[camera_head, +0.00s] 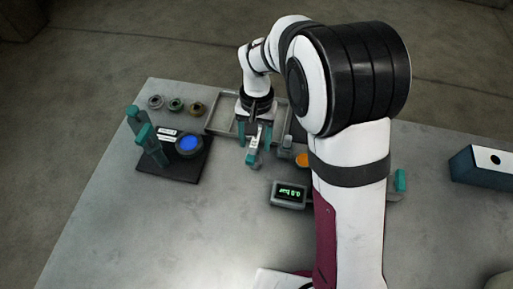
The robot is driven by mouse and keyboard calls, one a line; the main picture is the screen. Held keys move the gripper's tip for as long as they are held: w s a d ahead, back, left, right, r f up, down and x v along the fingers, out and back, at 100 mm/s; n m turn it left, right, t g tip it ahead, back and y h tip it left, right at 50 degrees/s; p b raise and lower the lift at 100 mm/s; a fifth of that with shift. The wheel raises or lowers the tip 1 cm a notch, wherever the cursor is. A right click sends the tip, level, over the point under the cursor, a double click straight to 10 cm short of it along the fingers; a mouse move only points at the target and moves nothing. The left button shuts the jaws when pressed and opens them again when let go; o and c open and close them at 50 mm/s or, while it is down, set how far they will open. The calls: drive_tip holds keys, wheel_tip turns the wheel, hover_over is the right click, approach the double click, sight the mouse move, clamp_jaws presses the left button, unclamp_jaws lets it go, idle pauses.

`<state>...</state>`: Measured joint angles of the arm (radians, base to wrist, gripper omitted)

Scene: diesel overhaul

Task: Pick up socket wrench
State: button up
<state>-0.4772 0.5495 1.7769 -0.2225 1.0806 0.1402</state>
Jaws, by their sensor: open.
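My gripper (255,137) points down over the middle of the table, at the front edge of a shallow grey tray. Its teal fingers are apart. A small pale tool with a teal end (252,160) shows between and just in front of the fingers; it may be the socket wrench, but it is too small to be sure. I cannot tell whether the fingers touch it. My wrist and gripper hide part of the tray, and my arm covers the table to the right.
The grey tray (222,131) lies under my wrist. A dark stand with teal posts and a blue disc (189,144) is at left, with several rings (176,104) behind it. A gauge reading 0.0 bar (289,194) sits in front. A blue-white box (484,166) is far right. The front left table is clear.

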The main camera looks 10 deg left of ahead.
wheel_tip(320, 180, down, 4)
drive_tip(key=shift+s+d+r, duration=0.1)
drive_tip(key=shift+s+r, duration=0.05)
drive_tip(key=shift+r, duration=0.05)
clamp_jaws()
idle(1.3)
